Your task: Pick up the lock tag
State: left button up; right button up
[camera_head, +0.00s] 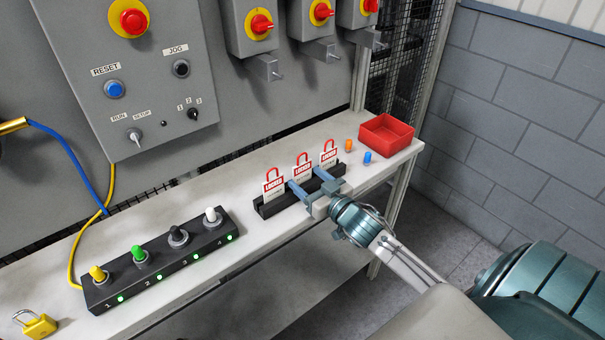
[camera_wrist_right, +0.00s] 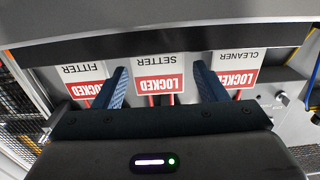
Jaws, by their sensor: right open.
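Three white lock tags with red shackles and red LOCKED bands stand in a black rack (camera_head: 262,209) on the bench. In the head view they are the left tag (camera_head: 274,187), the middle tag (camera_head: 301,169) and the right tag (camera_head: 328,156). In the right wrist view, upside down, they read FITTER (camera_wrist_right: 84,75), SETTER (camera_wrist_right: 160,68) and CLEANER (camera_wrist_right: 237,68). My right gripper (camera_head: 303,177) is open, its blue fingers on either side of the middle SETTER tag. The fingers also show in the wrist view (camera_wrist_right: 160,76). Contact cannot be told. My left gripper is out of view.
A red bin (camera_head: 387,135) stands at the bench's right end, with small orange (camera_head: 348,146) and blue (camera_head: 367,157) pieces beside it. A black switch block (camera_head: 160,265) and a yellow padlock (camera_head: 38,326) are at left. A grey control panel (camera_head: 130,75) rises behind.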

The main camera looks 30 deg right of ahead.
aim_at(303, 174)
jog(key=shift+w+r, duration=0.15)
jog(key=shift+w, duration=2.35)
jog(key=c, duration=0.7)
jog(key=shift+c, duration=0.2)
